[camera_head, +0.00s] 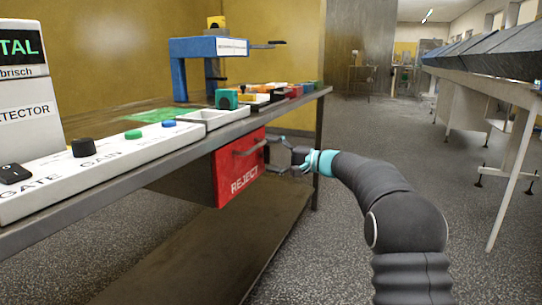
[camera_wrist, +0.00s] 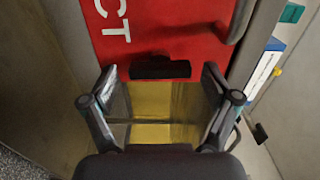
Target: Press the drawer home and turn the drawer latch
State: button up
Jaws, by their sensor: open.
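The red drawer front (camera_head: 226,178) marked REJECT hangs under the table top, with a grey bar handle (camera_head: 249,147). In the wrist view the red face (camera_wrist: 180,30) fills the top, with part of its white lettering and the handle (camera_wrist: 240,20) at upper right. A short black bar (camera_wrist: 160,67), possibly the latch, lies at the edge of the red face. My gripper (camera_head: 284,151) is at the right end of the drawer front. In the wrist view its fingers (camera_wrist: 160,82) are spread on both sides of the black bar, with nothing held.
The table edge (camera_head: 270,113) runs just above my gripper, and a table leg (camera_head: 318,150) stands close by. A lower shelf (camera_head: 200,250) lies beneath. The floor to the right is open up to a long bench (camera_head: 490,88).

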jog(key=v, duration=1.2)
notch_tip(320, 180, down, 12)
jog(key=s+d+m+g+h, duration=0.1)
jog(key=s+m+g+h, duration=0.1)
jog(key=s+h, duration=0.15)
jog(key=s+d+f+g+h, duration=0.2)
jog(key=s+f+h, duration=0.25)
jog(key=s, duration=0.45)
jog(key=s+d+r+n+h+p, duration=0.1)
jog(key=s+d+h, duration=0.2)
jog(key=s, duration=0.6)
jog(key=s+d+r+n+h+p, duration=0.1)
jog(key=s+d+n+h, duration=0.1)
jog(key=s, duration=0.7)
jog(key=s+d+r+n+h+p, duration=0.1)
jog(key=s+d+h+p, duration=0.15)
jog(key=s, duration=0.55)
jog(key=s+r+n+t+h, duration=0.1)
jog(key=s+r+t, duration=0.2)
jog(key=s+r, duration=0.2)
jog(key=shift+s+n+p, duration=0.3)
jog(key=shift+s+p, duration=0.15)
jog(key=shift+s, duration=0.8)
